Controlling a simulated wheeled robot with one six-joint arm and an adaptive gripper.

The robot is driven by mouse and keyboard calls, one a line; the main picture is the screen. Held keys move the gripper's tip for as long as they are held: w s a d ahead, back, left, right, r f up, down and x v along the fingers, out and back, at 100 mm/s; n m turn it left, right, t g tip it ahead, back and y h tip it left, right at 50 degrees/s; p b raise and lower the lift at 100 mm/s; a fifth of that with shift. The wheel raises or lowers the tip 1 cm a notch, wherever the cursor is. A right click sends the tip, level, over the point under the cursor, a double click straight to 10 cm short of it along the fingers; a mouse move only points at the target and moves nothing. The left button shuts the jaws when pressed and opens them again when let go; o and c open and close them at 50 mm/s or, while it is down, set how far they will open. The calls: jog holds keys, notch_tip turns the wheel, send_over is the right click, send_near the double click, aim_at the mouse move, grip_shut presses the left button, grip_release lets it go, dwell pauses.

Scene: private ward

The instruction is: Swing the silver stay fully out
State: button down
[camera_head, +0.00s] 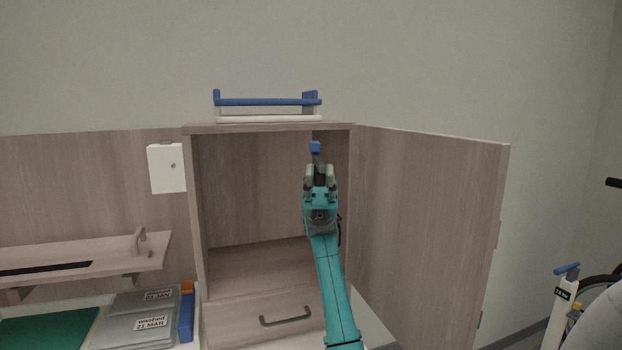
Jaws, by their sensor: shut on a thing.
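My teal gripper (319,172) reaches up in front of the open wooden cabinet, near the inside of its right wall. Its fingers are shut on a thin, dark grey piece that shows between and just above them, which I take to be the silver stay (317,158). A small blue block (314,147) sits at its upper end. The fingers hide most of the stay, so its pivot and exact angle cannot be told. The cabinet door (435,220) stands wide open on the right.
A blue-railed white tray (268,118) sits on top of the cabinet (197,220). A drawer handle (286,316) is below. At left are a wooden shelf (120,258), labelled bags (150,308) and a white wall box (167,168). The cabinet interior looks empty.

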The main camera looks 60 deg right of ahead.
jog(key=shift+d, duration=0.1)
jog(key=c, duration=1)
grip_release()
jog(key=shift+s, duration=0.1)
jog(key=shift+c, duration=0.2)
jog(key=v, duration=0.7)
jog(key=shift+f, duration=0.2)
jog(key=shift+d, duration=0.15)
